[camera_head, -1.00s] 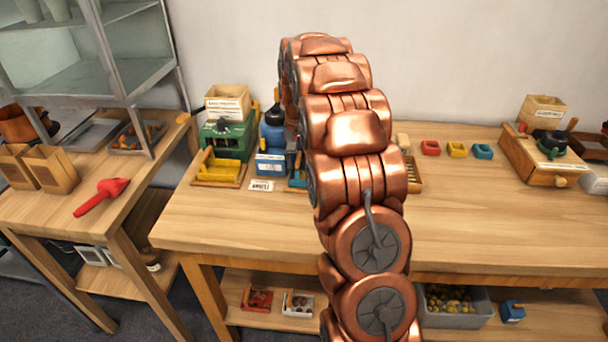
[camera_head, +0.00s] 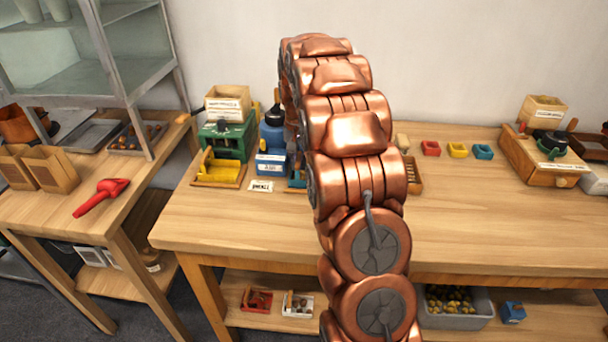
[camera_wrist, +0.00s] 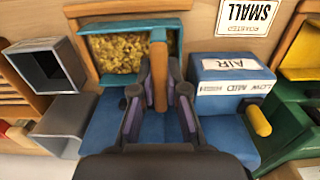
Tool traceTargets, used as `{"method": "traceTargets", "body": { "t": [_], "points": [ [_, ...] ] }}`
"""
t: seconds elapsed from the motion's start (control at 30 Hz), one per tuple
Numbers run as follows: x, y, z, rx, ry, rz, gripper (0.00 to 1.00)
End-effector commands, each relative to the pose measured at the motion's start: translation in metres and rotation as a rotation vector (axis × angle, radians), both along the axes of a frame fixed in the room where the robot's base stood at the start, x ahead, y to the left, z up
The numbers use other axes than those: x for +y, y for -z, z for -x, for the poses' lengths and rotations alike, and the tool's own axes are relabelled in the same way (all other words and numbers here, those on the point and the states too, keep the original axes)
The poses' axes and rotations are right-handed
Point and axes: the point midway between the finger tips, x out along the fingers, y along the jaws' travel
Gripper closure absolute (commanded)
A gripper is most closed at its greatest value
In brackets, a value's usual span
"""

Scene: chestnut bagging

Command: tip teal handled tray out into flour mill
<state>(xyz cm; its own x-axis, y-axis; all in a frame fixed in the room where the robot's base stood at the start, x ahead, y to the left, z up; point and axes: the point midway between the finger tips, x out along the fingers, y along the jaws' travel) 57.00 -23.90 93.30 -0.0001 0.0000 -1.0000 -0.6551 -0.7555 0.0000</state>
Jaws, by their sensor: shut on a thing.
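My gripper (camera_wrist: 158,91) is shut on that handle, one dark finger on each side. In the head view, a sliver of the teal tray (camera_head: 297,181) shows left of my arm, in front of the blue machine (camera_head: 271,138); my gripper is hidden there. I cannot tell whether the tray touches the table. A wooden box with a dark top and a front knob (camera_head: 540,168), at the right, looks like the flour mill; its label is unreadable.
A green machine (camera_head: 226,140) with a yellow tray (camera_head: 219,170) stands left of the blue one. Small red (camera_head: 431,148), yellow (camera_head: 457,150) and teal (camera_head: 482,151) cups stand at the back. The table front (camera_head: 490,220) is clear right of my arm.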

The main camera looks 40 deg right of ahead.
Motion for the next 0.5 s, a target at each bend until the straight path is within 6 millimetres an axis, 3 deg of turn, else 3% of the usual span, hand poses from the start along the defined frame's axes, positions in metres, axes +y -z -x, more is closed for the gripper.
{"method": "traceTargets", "body": {
  "t": [0.5],
  "points": [
    [0.0, -0.021, -0.001, -0.003, 0.0, 0.001, 1.0]
  ]
}}
